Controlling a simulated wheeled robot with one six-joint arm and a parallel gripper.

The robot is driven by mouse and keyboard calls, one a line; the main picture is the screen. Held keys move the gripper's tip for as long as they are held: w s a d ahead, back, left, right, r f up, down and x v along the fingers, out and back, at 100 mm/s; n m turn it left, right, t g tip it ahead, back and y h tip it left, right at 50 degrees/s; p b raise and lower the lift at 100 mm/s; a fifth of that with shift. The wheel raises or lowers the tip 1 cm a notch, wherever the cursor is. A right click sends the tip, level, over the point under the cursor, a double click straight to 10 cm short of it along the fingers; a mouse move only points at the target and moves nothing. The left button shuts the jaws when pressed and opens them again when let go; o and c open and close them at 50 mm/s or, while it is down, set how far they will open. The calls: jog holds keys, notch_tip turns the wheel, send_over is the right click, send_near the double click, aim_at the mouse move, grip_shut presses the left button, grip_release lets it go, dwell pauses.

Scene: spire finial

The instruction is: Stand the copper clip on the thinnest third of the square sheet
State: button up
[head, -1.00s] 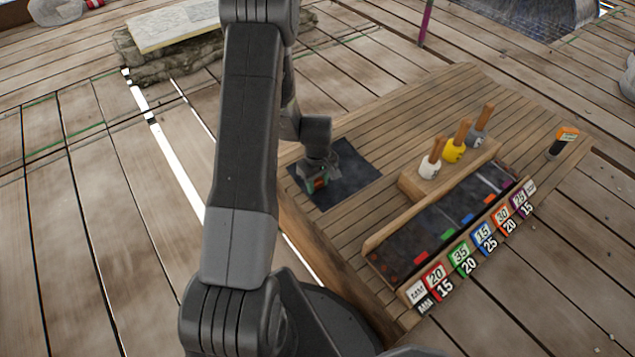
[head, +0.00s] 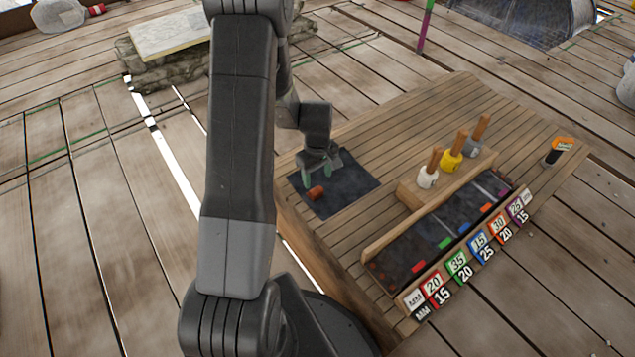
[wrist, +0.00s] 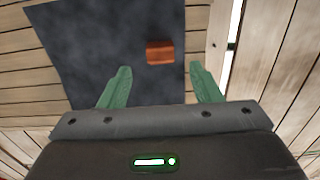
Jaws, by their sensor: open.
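The copper clip (head: 316,193) is a small orange-brown block on the dark square sheet (head: 350,180), near the sheet's front-left part in the head view. In the wrist view the clip (wrist: 160,51) lies on the sheet (wrist: 90,40) close to its right edge. My gripper (head: 317,180) is open and empty, just behind and above the clip in the head view. In the wrist view its green fingers (wrist: 160,78) are spread wide, with the clip ahead of them and apart from both. I cannot tell the sheet's thickness differences.
A rack (head: 372,243) with coloured marks and number labels stands on the wooden table (head: 440,115) right of the sheet. Behind it, several wooden-handled tools stand in a block (head: 420,195). A black-and-orange item (head: 556,150) stands at the far right. Bare planks separate sheet and rack.

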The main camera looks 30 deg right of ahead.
aim_at(317, 192)
notch_tip(317, 192, up, 4)
jog(key=shift+p, duration=0.35)
notch_tip(317, 192, down, 12)
jog(key=b, duration=0.4)
jog(key=shift+f, duration=0.2)
jog(key=shift+r+p, duration=0.75)
jog(key=shift+r, duration=1.2)
